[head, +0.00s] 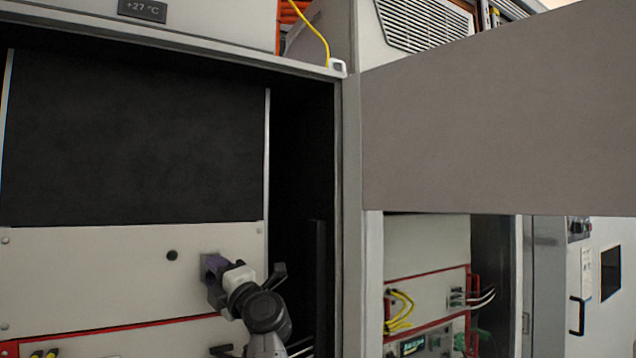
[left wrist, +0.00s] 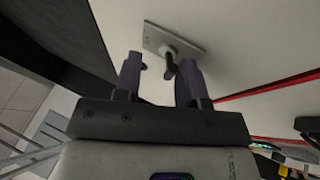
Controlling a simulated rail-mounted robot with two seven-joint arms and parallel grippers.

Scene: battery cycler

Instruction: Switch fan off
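A small grey switch plate (left wrist: 174,39) with a dark lever-like knob (left wrist: 170,66) is on the pale panel in the left wrist view. I take it for the fan switch, but I can read no label. My left gripper (left wrist: 161,70) is open, with its two purple fingers either side of the knob and a visible gap on both sides. In the head view the left gripper (head: 214,272) is at the panel and covers most of the plate and the knob. My right gripper is not in view.
The pale panel (head: 100,270) has a small black knob (head: 172,255) left of the gripper. A dark cabinet side wall (head: 300,180) stands close on the right. A large grey door panel (head: 490,120) juts out at upper right. Red-trimmed instruments with yellow cables (head: 400,310) are beyond it.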

